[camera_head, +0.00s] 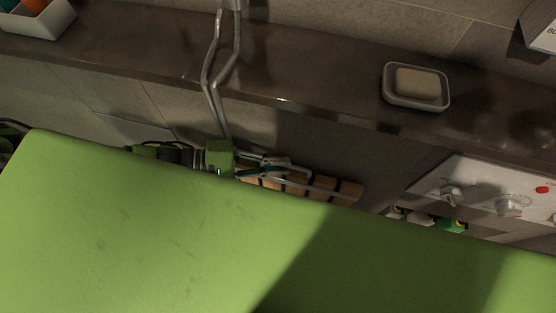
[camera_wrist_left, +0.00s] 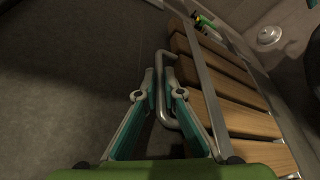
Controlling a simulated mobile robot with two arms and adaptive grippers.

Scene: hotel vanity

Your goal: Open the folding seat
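The folding seat (camera_wrist_left: 235,87) has brown wooden slats and a grey metal frame. In the head view its slats (camera_head: 347,190) show low by the wall, partly hidden behind my green body. In the left wrist view a bent metal handle (camera_wrist_left: 161,88) stands out from the seat's side. My left gripper (camera_head: 290,168) is beside the seat. In the wrist view its teal fingers (camera_wrist_left: 161,78) are apart, one on each side of the handle. I cannot tell whether either finger touches it. My right gripper is not in view.
A dark stone counter (camera_head: 310,75) runs above the seat, with a soap dish (camera_head: 387,93) on it. Grey metal pipes (camera_head: 213,85) come down near my left gripper. A control panel (camera_head: 480,190) with knobs and small green and dark items (camera_head: 452,226) are to the right.

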